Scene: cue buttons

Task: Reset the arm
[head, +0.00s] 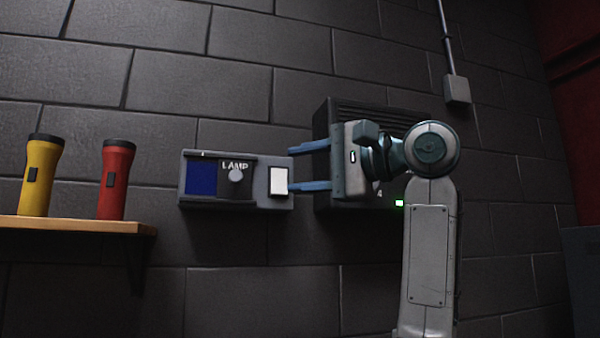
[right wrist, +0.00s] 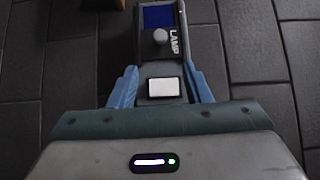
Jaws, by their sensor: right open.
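My right gripper (head: 291,170) is open, its two blue fingers pointing left toward the wall-mounted lamp box (head: 262,200). The box has a blue panel (head: 201,178), a round knob (head: 236,175) under the word LAMP, and a white button (head: 278,181) at its right end. In the head view the fingertips are at the box's right end, one above and one below the white button. In the right wrist view the fingers (right wrist: 163,88) lie on either side of the box's end, with the white button (right wrist: 164,87) between them. I cannot tell whether they touch it. My left gripper is not in view.
A dark vented box (head: 340,115) with a green light (head: 399,203) is on the wall behind my right gripper. A yellow flashlight (head: 40,177) and a red flashlight (head: 115,180) stand on a wooden shelf (head: 70,226) at left. The wall below the lamp box is clear.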

